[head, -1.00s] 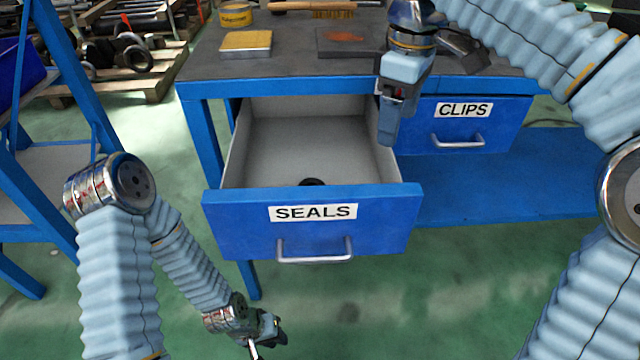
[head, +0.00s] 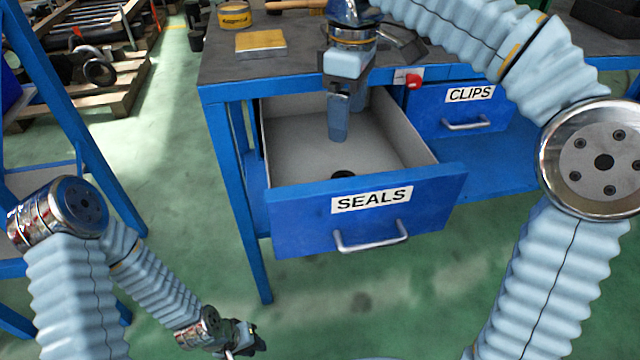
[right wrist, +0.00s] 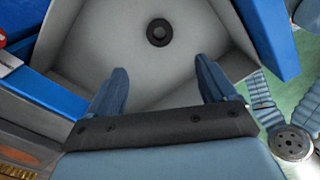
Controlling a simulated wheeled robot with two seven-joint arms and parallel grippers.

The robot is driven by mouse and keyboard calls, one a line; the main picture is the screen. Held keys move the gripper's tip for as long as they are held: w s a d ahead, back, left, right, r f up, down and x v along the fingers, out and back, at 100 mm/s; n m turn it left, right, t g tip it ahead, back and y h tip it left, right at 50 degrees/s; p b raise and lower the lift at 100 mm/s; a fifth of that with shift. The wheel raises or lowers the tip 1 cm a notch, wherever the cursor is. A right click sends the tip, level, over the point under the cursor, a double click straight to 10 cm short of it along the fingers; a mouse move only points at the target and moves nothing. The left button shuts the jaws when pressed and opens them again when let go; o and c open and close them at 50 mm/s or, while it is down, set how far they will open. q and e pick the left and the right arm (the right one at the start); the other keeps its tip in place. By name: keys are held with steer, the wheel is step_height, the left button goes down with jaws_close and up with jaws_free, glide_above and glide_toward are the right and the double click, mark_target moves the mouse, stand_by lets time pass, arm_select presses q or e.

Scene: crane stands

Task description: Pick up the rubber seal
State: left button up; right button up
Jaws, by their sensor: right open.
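The rubber seal (head: 343,174) is a small black ring, partly hidden behind the front panel of the open SEALS drawer (head: 365,208). In the right wrist view the whole seal (right wrist: 159,32) shows, lying flat on the pale drawer floor. My right gripper (head: 338,138) points down over the drawer, above and behind the seal. In the right wrist view its two fingers (right wrist: 163,82) are apart with nothing between them, and the seal lies beyond their tips. My left gripper (head: 240,340) hangs low at the bottom left, away from the drawer; its jaws are too small to judge.
The closed CLIPS drawer (head: 460,108) is right of the open one. On the bench top (head: 275,72) stand a yellow tin (head: 234,15) and a yellow-topped box (head: 261,43). A red object (head: 414,80) shows at the bench edge.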

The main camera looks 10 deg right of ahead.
steer(key=b, duration=0.2)
glide_above(345, 173)
steer(key=s, duration=0.2)
steer(key=f, duration=0.5)
steer(key=a+f, duration=0.1)
steer(key=f, duration=0.1)
steer(key=shift+w+f, duration=0.2)
steer(key=shift+f, duration=0.1)
steer(key=f, duration=0.4)
steer(key=f+b, duration=0.1)
steer(key=f, duration=0.1)
steer(key=shift+d+f, duration=0.1)
steer(key=shift+d, duration=0.15)
steer(key=c, duration=1.1)
